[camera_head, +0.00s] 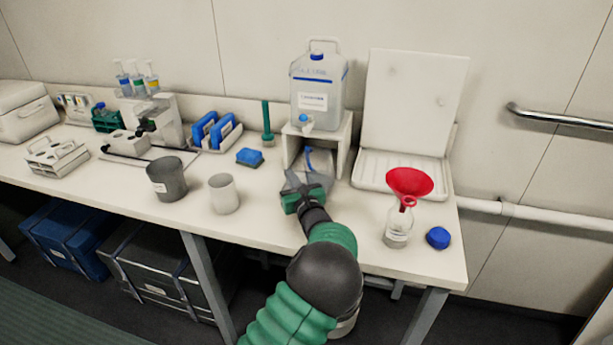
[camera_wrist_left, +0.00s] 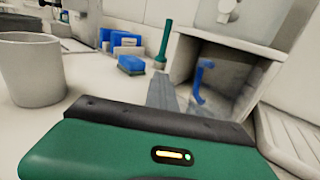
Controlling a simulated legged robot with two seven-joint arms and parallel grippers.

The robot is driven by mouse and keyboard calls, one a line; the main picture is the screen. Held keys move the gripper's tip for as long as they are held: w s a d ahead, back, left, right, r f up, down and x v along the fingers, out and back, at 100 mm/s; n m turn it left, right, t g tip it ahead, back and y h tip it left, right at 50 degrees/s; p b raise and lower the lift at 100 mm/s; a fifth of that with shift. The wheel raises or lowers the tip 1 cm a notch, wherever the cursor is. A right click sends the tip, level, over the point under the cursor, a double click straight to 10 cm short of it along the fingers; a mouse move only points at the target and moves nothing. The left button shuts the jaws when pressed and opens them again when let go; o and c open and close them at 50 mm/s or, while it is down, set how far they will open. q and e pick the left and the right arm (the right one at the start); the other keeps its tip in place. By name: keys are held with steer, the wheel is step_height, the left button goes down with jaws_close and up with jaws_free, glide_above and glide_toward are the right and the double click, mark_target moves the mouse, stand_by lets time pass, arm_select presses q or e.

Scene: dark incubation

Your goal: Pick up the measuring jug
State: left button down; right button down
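The measuring jug (camera_head: 318,167) looks clear, with a blue handle, and stands in the opening of the white stand under the carboy. In the left wrist view its blue handle (camera_wrist_left: 203,80) faces me inside the opening, and its clear body is hard to make out. My left gripper (camera_head: 303,185) is just in front of the jug and partly covers it. Its grey fingers (camera_wrist_left: 212,108) look spread, on either side of the handle's line, with nothing visible held between them. My right gripper is in neither view.
A carboy (camera_head: 318,90) sits on the white stand (camera_head: 345,150). A white cup (camera_head: 223,195) and a dark grey beaker (camera_head: 167,180) stand to the left. A bottle (camera_head: 398,228) with a red funnel (camera_head: 409,182) and a blue cap (camera_head: 438,238) are to the right.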

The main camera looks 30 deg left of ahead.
arm_select(q)
steer(key=shift+s+r, duration=0.1)
steer(key=shift+a+f, duration=0.3)
steer(key=shift+a, duration=0.2)
steer(key=shift+a+f, duration=0.2)
steer(key=shift+a, duration=0.35)
steer(key=shift+d+r, duration=0.25)
steer(key=shift+d, duration=0.5)
steer(key=c, duration=2.1)
jaws_free()
steer(key=shift+a+f, duration=0.1)
steer(key=shift+a, duration=0.15)
steer(key=shift+c, duration=0.2)
steer(key=o, duration=0.3)
steer(key=shift+a, duration=0.25)
steer(key=shift+d, duration=0.1)
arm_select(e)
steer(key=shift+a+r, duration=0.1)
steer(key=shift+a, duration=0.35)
